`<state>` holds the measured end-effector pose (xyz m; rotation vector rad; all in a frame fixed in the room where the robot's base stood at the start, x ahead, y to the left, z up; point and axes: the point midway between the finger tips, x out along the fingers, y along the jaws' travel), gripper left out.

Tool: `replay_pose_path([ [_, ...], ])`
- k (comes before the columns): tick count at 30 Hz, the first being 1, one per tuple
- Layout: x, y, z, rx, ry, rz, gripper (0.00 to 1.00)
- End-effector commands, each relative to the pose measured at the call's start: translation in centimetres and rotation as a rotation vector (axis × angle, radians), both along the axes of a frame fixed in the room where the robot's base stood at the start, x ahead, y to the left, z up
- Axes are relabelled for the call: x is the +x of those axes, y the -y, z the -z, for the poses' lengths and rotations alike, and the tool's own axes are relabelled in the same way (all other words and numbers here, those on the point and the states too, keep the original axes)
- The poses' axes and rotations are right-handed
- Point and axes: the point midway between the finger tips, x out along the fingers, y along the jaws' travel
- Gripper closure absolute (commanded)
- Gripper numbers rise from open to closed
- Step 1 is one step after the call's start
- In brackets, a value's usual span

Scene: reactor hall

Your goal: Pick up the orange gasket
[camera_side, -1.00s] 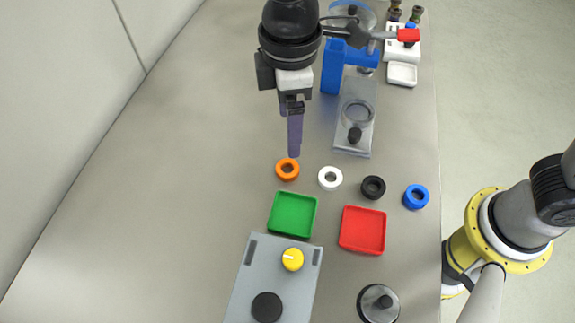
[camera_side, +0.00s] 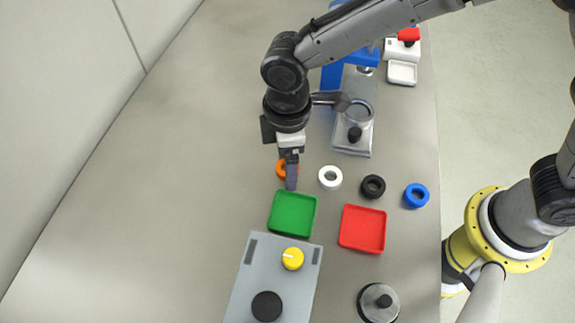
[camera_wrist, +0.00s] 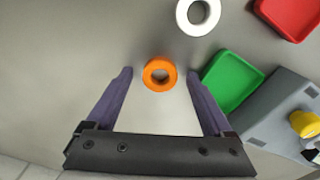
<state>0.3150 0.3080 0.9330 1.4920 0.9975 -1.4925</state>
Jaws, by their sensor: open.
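The orange gasket (camera_wrist: 147,74) is a thick ring lying flat on the grey table. In the wrist view it sits between the tips of my open gripper (camera_wrist: 158,74), with a gap to each finger. In the side view the gasket (camera_side: 280,169) is partly hidden behind my gripper (camera_side: 291,186), whose purple fingers point down over it. The fingers hold nothing. I cannot tell how high the fingertips are above the table.
A white ring (camera_side: 330,177), a black ring (camera_side: 373,187) and a blue ring (camera_side: 416,197) lie to the right. A green tray (camera_side: 292,214) is close in front, with a red tray (camera_side: 362,230) beside it. A grey panel (camera_side: 272,285) with knobs lies nearer. The left table is clear.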

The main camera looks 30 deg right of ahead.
Motion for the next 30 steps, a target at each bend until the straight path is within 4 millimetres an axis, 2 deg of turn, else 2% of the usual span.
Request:
replay_pose_path([
  [5, 0.0, -0.01, 0.04, 0.0, 0.0, 0.0, 0.14],
  [6, 0.0, -0.01, 0.03, 0.0, 0.0, 0.0, 0.18],
  [20, 0.0, -0.01, -0.01, 0.001, 0.0, 0.0, 1.0],
  [30, 0.04, -0.04, -0.31, 0.001, 0.002, 0.0, 1.0],
])
